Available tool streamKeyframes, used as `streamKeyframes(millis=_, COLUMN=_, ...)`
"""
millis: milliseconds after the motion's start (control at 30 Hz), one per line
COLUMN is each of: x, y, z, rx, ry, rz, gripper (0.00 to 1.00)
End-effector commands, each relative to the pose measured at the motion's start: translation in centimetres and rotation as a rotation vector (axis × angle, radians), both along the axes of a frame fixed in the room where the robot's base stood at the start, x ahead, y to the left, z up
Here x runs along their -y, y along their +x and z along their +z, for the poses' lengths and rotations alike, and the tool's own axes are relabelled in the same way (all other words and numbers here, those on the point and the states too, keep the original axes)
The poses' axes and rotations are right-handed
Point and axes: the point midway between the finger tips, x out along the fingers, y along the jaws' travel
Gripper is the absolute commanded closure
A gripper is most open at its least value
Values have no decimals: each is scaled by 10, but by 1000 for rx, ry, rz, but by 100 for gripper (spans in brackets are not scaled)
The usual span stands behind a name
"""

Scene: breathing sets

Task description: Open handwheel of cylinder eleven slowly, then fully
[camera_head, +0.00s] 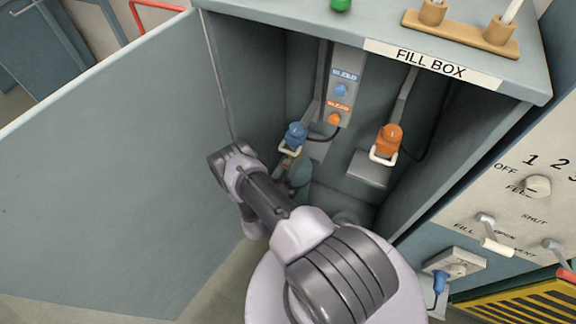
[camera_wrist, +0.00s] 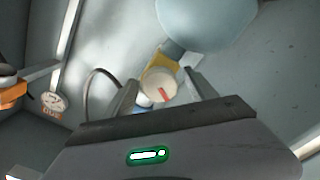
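A small cream round handwheel (camera_wrist: 158,78) with a red mark shows in the wrist view, beside a yellow piece and below a pale blue rounded body (camera_wrist: 205,18). I read no number on it. My gripper (camera_wrist: 162,84) is open, its two fingers on either side of the handwheel with a small gap showing on each side. In the head view my arm reaches into the open fill box (camera_head: 432,64); my fingers and the handwheel between them are hidden there or too small to tell.
The box's large door (camera_head: 110,165) stands open at the left. Inside are a blue fitting (camera_head: 295,135) and an orange fitting (camera_head: 389,138), each with a pale handle. A control panel (camera_head: 515,215) is at the right. A dark hose (camera_wrist: 92,82) curves beside my gripper.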

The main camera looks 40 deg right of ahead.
Motion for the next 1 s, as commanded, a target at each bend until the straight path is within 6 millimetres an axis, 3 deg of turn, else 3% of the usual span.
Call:
streamKeyframes(millis=167, x=-1, y=0, z=0, rx=0, ry=-1, rz=1, gripper=34)
streamKeyframes(millis=267, x=-12, y=-4, z=1, rx=-1, ry=0, rz=4, gripper=34)
streamKeyframes(millis=700, x=-132, y=-53, z=2, rx=0, ry=-1, rz=9, gripper=34)
streamKeyframes(millis=833, x=-153, y=-62, z=1, rx=1, ry=-1, rz=4, gripper=34)
streamKeyframes(millis=1000, x=-161, y=-67, z=0, rx=1, ry=0, rz=0, gripper=34)
